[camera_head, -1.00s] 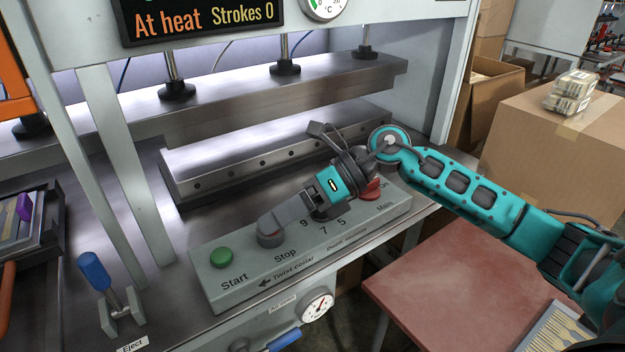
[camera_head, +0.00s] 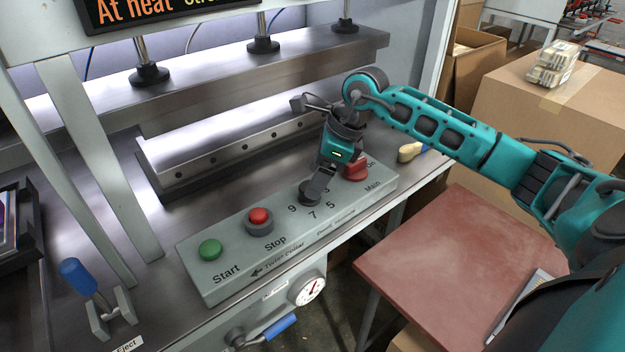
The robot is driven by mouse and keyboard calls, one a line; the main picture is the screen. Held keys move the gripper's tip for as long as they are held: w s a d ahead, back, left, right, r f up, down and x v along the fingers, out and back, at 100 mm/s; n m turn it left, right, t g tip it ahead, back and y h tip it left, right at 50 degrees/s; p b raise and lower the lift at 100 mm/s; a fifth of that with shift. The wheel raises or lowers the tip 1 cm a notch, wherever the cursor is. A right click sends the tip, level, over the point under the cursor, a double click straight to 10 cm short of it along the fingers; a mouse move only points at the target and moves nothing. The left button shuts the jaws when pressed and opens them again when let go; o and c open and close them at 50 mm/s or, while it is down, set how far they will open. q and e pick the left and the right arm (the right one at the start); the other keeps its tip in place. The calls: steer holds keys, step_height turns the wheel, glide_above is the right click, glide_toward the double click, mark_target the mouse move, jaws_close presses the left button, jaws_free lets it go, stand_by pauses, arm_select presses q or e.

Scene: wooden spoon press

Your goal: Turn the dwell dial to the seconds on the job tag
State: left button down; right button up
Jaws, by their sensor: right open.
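The dwell dial (camera_head: 308,196) is a dark round knob on the grey control panel (camera_head: 215,289), with the numbers 9, 7 and 5 visible around its front. My right gripper (camera_head: 318,188) is open and points down at the dial from above and behind. Its fingers cover part of the dial, so its pointer is hidden, and I cannot tell whether they touch it. No readable job tag shows. My left gripper is not in view.
The panel also has a green Start button (camera_head: 210,250), a red Stop button (camera_head: 259,216) and a red Main switch (camera_head: 356,168). A blue Eject lever (camera_head: 77,275) stands at the left. A reddish table (camera_head: 450,250) and a cardboard box (camera_head: 560,115) are at the right.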

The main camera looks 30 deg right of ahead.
steer(key=shift+x, duration=1.4)
steer(key=shift+c, duration=0.3)
steer(key=c, duration=1)
